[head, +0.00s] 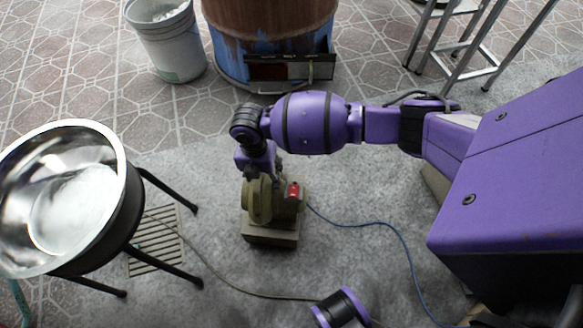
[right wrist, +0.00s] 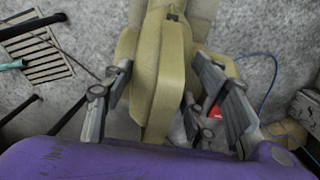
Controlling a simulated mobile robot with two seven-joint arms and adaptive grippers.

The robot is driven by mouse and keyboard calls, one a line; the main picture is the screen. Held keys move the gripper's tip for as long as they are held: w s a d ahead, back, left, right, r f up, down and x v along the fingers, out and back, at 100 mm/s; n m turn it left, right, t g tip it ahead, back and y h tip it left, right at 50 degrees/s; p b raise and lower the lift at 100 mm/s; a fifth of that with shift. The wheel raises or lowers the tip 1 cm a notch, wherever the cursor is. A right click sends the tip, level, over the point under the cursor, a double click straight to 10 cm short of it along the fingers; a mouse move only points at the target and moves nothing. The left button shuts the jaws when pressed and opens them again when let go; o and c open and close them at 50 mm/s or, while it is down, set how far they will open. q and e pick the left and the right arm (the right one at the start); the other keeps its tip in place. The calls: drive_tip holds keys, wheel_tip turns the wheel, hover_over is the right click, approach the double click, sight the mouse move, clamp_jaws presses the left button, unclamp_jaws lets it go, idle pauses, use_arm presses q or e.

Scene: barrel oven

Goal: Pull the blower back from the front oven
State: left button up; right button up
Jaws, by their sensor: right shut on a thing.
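The blower (head: 257,203) is an olive-green housing on a pale block-like base, with a red switch on its right side. It stands upright on the grey floor in the head view. My right gripper (head: 262,172) reaches down onto its top and hides part of it. In the right wrist view, its fingers lie on either side of the blower's rounded casing (right wrist: 162,75), shut on it. The front oven is a rusty brown and blue barrel (head: 232,65) beyond the blower, with a dark hatch low on its front. A gap of floor lies between them. My left gripper is out of view.
A steel bowl (head: 115,150) on a black-legged stand is at the left, over a floor grate (head: 160,243). A blue cable (head: 375,224) runs right from the blower. A grey bucket (head: 172,50) and metal stool legs (head: 460,50) stand at the back.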

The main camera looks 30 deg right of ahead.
drive_tip(key=shift+w+a+r, duration=0.1)
drive_tip(key=shift+w+r, duration=0.2)
drive_tip(key=shift+w, duration=0.05)
drive_tip(key=o, duration=1.7)
drive_tip(key=shift+o, duration=0.3)
drive_tip(key=shift+s+f, duration=0.1)
drive_tip(key=shift+s, duration=0.05)
drive_tip(key=shift+s+f, duration=0.25)
drive_tip(key=shift+s, duration=0.05)
drive_tip(key=r, duration=1.2)
drive_tip(key=shift+w+r, duration=0.2)
drive_tip(key=shift+w, duration=0.1)
